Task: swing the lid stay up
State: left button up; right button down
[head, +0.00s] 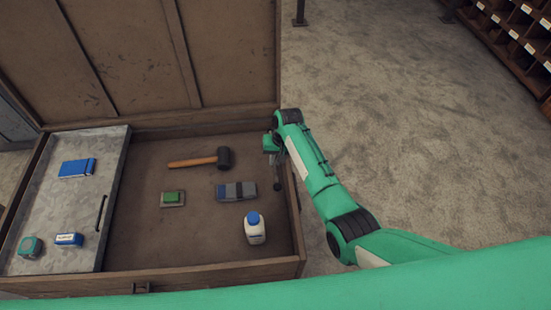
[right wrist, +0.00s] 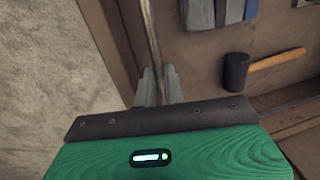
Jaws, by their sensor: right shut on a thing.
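The lid stay shows in the right wrist view as a thin metal rod (right wrist: 152,35) running up between my fingers and out at the top edge. My right gripper (right wrist: 158,80) is shut on it. In the head view my right gripper (head: 274,158) is at the right wall of the wooden chest, and the stay is small and mostly hidden by it. The chest lid (head: 145,55) stands raised at the back of the chest. My left gripper is not in view.
The chest (head: 225,275) holds a mallet (head: 195,161), a green-topped block (head: 173,198), a grey-blue item (head: 236,191) and a white bottle (head: 254,230). A grey tray (head: 75,215) at left bears several small items. The floor right of the chest is clear; shelves (head: 515,40) stand far right.

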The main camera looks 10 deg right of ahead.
jog(key=shift+r, duration=0.1)
